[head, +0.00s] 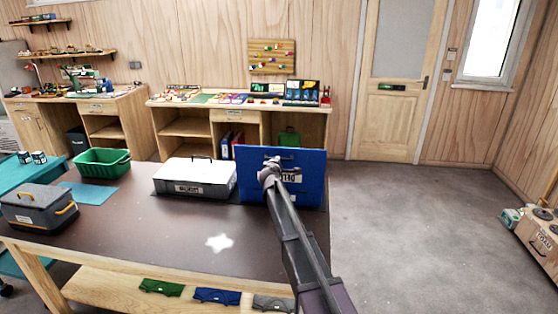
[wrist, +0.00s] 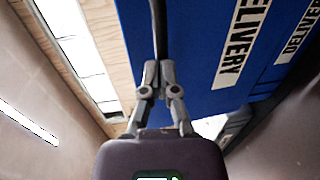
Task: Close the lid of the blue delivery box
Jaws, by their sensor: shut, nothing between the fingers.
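The blue delivery box (head: 308,192) stands at the right end of the dark table. A broad blue panel with a white label rises upright there, which looks like its lid raised. In the wrist view, a blue panel (wrist: 205,30) reads DELIVERY, and a second white label shows on blue at the right. My gripper (head: 268,170) overlaps the left part of the blue panel in the head view and hides some of it. Contact cannot be told.
A light grey case (head: 190,190) stands just left of the blue box. A green crate (head: 100,168) and a grey toolbox (head: 40,215) stand farther left on the table (head: 140,235). The table's front middle is bare, and open floor (head: 420,230) lies to the right.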

